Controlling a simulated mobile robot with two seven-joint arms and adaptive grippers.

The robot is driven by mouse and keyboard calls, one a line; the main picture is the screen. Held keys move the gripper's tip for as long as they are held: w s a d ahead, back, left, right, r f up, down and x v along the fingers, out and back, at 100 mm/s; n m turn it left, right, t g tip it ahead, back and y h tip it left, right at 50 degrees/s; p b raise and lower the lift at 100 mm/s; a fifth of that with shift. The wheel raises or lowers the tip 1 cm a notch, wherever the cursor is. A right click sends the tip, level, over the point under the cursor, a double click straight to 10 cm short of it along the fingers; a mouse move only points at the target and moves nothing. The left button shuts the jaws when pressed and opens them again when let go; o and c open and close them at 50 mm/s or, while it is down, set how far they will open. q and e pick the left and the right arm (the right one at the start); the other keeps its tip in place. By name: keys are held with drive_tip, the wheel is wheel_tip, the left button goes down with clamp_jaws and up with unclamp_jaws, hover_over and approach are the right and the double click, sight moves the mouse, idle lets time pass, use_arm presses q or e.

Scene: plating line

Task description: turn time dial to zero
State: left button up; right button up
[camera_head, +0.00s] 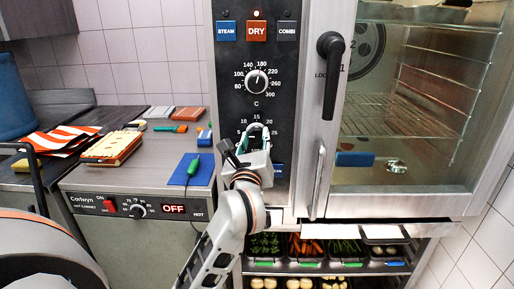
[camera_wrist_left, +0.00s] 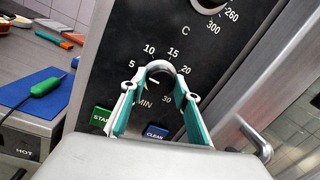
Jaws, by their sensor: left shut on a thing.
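The time dial (camera_wrist_left: 159,69) sits on the dark oven panel, inside a ring of numbers with 5, 10, 15, 20 and 30 readable and MIN below. My left gripper (camera_head: 257,131) is at this dial in the head view, reaching up from below. In the left wrist view its green-lined fingers (camera_wrist_left: 160,84) stand on either side of the dial and are shut on it. The fingers hide much of the scale's lower part, and I cannot tell for sure where the dial's pointer stands. My right gripper is not in view.
Above is the temperature dial (camera_head: 256,82), under the STEAM, DRY (camera_head: 256,31) and COMBI buttons. Below the time dial are a green START button (camera_wrist_left: 102,118) and a blue CLEAN button (camera_wrist_left: 155,132). The oven door handle (camera_head: 330,75) stands out to the right.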

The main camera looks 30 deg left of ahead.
use_arm(q)
drive_tip(key=shift+f+n+b, duration=0.35)
drive_tip(key=shift+n+b, duration=0.05)
drive_tip(key=shift+n, duration=0.2)
drive_tip(key=shift+n+y+b, duration=0.3)
drive_tip(key=shift+n+b, duration=0.55)
drive_tip(key=shift+n, duration=0.15)
drive_tip(key=n+b, duration=0.2)
drive_tip(key=n, duration=0.1)
drive_tip(key=shift+w+g, duration=0.1)
drive_tip(key=shift+g, duration=0.2)
drive_tip(key=shift+n+y+b, duration=0.3)
drive_tip(key=shift+n+b, duration=0.6)
drive_tip(key=shift+n, duration=0.3)
drive_tip(key=shift+n+b, duration=0.35)
drive_tip(key=shift+n, duration=0.15)
drive_tip(key=shift+r+n, duration=0.25)
drive_tip(key=shift+n, duration=0.15)
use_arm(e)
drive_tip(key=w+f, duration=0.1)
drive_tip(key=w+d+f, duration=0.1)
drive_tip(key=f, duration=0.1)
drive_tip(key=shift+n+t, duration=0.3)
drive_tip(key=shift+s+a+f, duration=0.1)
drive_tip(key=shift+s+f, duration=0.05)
use_arm(q)
drive_tip(key=o, duration=1.1)
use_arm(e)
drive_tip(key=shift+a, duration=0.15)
